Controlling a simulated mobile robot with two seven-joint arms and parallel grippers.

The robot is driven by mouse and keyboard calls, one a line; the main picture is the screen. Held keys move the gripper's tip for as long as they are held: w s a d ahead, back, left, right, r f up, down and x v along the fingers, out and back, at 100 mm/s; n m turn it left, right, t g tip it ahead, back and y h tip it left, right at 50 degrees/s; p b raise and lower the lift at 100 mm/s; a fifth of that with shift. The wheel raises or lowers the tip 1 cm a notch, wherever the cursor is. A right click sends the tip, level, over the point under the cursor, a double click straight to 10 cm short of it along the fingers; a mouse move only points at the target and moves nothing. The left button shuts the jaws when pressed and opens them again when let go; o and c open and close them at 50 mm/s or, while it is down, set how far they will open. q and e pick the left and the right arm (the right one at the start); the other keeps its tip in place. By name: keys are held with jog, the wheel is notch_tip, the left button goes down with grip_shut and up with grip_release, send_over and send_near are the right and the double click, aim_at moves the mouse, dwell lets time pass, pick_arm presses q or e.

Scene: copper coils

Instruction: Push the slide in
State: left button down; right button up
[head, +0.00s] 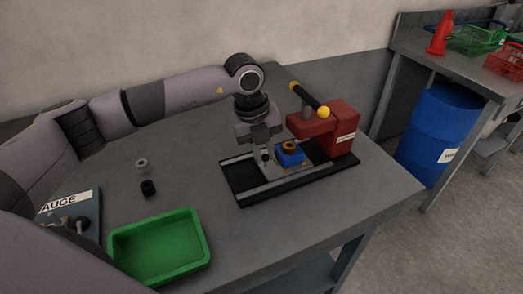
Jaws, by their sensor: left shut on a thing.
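The press fixture stands on the table with a black base (246,198) and a red press body (340,124). A light metal slide (287,172) lies between the base's rails and carries a blue block (289,158) with a copper-coloured coil (289,146) on top. The slide sits left of the red body. My left gripper (265,156) points down at the slide's left end and is shut on a small dark part there, likely the slide's knob; the fingers hide most of it. My right gripper is not in view.
A black lever with a yellow knob (323,112) rises over the press. A green tray (160,247), a black ring (148,187), a grey ring (142,164) and a gauge plate (72,215) are on the left. A blue barrel (436,130) stands beyond the table's right edge.

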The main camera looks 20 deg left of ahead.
pick_arm(q)
jog(key=c, duration=1.3)
grip_release()
jog(key=shift+r, duration=0.1)
notch_tip(320, 180, up, 7)
jog(key=a, duration=0.1)
jog(key=shift+s+b, duration=0.3)
jog(key=shift+s, duration=0.15)
jog(key=shift+a, duration=0.1)
jog(key=shift+c, duration=0.3)
